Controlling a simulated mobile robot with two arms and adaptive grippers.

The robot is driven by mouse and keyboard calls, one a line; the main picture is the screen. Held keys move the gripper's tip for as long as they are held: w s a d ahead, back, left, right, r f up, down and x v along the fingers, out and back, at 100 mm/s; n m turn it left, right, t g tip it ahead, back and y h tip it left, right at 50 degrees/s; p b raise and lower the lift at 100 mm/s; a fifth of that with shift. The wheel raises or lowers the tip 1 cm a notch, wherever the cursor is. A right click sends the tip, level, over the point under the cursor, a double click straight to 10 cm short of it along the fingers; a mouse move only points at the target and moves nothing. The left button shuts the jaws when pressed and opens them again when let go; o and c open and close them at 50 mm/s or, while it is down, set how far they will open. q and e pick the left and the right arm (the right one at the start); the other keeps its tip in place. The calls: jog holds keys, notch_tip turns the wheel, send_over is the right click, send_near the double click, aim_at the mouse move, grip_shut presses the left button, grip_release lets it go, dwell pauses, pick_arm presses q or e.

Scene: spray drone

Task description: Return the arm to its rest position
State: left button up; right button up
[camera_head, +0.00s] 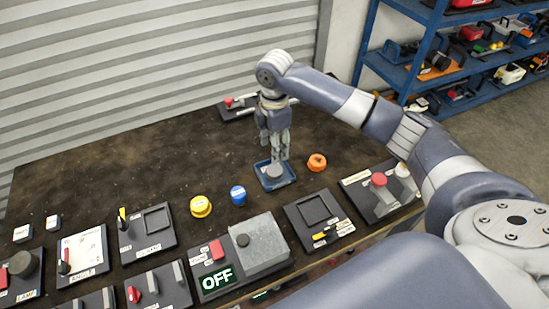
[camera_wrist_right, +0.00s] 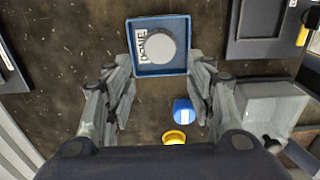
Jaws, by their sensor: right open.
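My right arm reaches in from the right in the head view, and its gripper (camera_head: 279,156) points down above a small blue tray (camera_head: 264,186). A grey round cap (camera_head: 274,171) lies in the tray. In the wrist view the tray (camera_wrist_right: 161,74) bears a "DONE" label beside the grey cap (camera_wrist_right: 160,46). The fingers of my right gripper (camera_wrist_right: 161,72) stand wide apart with nothing between them. Their exact height above the tray is hard to tell. My left gripper is not in view.
An orange cap (camera_head: 317,162), a blue cap (camera_head: 238,195) and a yellow cap (camera_head: 201,206) lie near the tray. Several switch panels and a grey box (camera_head: 261,246) with an "OFF" display line the near edge. The table's far left is clear. Blue shelves (camera_head: 416,70) stand behind.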

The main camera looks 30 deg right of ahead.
notch_tip(320, 180, up, 2)
jog(key=shift+r, duration=0.15)
dwell(0.5)
